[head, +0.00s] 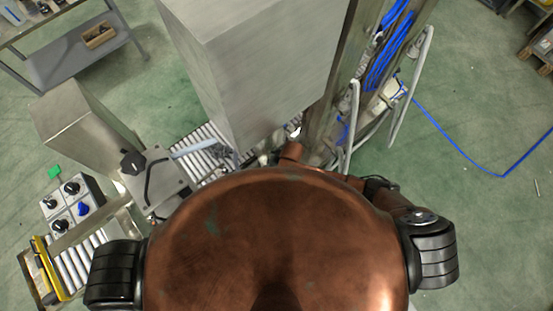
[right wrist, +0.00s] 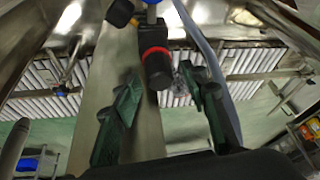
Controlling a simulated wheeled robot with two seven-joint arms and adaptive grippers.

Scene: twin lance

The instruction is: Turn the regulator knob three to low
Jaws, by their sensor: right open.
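In the right wrist view, a black cylindrical regulator knob (right wrist: 156,67) with a red ring hangs from a metal fitting. My right gripper (right wrist: 160,82) is open, its two green fingers on either side of the knob's lower end. I cannot tell whether they touch it. Another black knob (right wrist: 120,13) with an orange part is at the top, left of it. No number or setting is readable, so I cannot tell which is knob three. In the head view, my copper body hides the regulators and most of my right arm. My left gripper is not in view.
In the head view, a tall metal cabinet (head: 262,70) stands in front of me. A switch panel (head: 67,205) with black and blue knobs is at the left. Blue hoses (head: 388,50) hang right of the cabinet. Roller conveyors (head: 85,262) run below. Floor at right is mostly clear.

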